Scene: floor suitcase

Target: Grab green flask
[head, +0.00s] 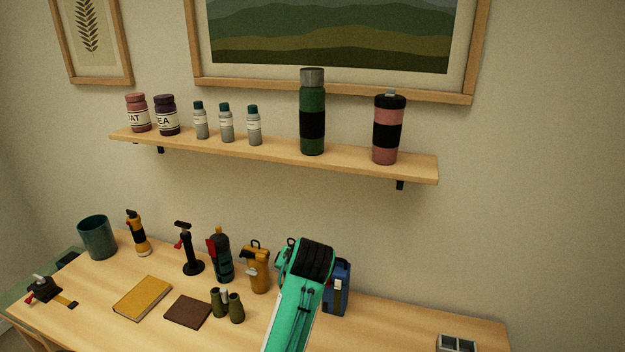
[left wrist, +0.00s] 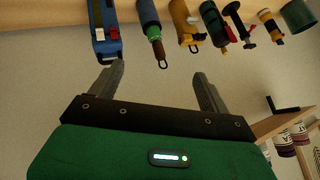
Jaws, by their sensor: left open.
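The green flask (head: 312,112) stands upright on the wall shelf. It has a grey cap and a black band around its middle. In the left wrist view I cannot see it. My left gripper (left wrist: 160,70) is open, with nothing between its fingers. In the head view my teal arm rises from the bottom centre over the desk, below the shelf and the flask. The gripper's fingers are hidden there. My right gripper does not show.
The shelf (head: 270,146) also holds a pink flask (head: 387,130) to the right and several small bottles and jars to the left. The desk (head: 85,290) below carries binoculars (head: 228,306), a yellow book (head: 142,298) and a blue canister (head: 337,287). A framed picture hangs behind.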

